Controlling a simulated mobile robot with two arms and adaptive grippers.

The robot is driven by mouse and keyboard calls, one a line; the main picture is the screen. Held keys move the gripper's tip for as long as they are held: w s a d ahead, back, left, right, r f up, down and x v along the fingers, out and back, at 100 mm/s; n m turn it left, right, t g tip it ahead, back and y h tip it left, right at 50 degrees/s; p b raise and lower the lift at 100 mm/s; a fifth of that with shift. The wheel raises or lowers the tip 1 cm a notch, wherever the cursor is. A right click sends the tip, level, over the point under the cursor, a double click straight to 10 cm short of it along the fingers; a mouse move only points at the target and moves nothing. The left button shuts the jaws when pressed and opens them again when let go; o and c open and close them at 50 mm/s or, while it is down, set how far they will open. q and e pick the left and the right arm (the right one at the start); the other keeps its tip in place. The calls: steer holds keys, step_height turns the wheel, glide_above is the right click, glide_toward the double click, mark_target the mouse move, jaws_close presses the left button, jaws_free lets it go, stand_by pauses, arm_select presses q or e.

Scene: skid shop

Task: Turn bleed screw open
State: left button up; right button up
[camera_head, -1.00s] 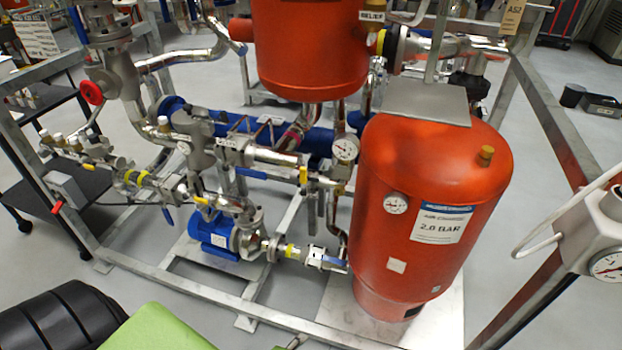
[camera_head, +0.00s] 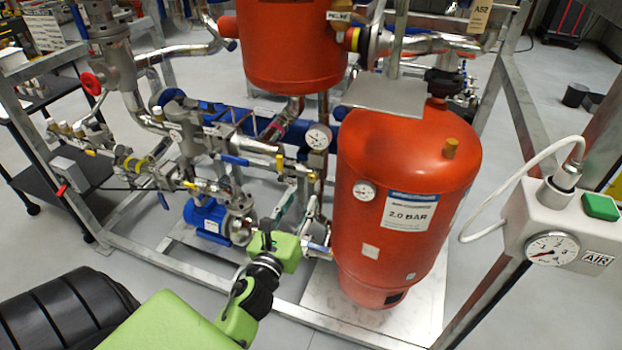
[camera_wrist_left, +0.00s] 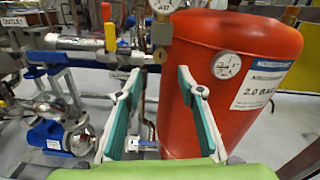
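I cannot pick out a labelled bleed screw. The tank also fills the right of the left wrist view (camera_wrist_left: 225,85). My left gripper (camera_head: 300,203) is just left of the tank, below a round dial gauge (camera_head: 319,137). In the left wrist view its two teal-padded fingers (camera_wrist_left: 158,74) stand apart with nothing between them. My right gripper is not in view.
A blue pump (camera_head: 205,218) sits low on the frame, left of my gripper. Pipes and valves with blue handles (camera_head: 234,160) run behind it. A grey air box (camera_head: 550,235) with a gauge and white hose stands right.

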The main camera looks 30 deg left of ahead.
mark_target(312, 180)
arm_select(q)
steer(key=p+x, duration=0.1)
steer(key=x, duration=0.8)
steer(key=shift+w, duration=0.1)
jaws_close()
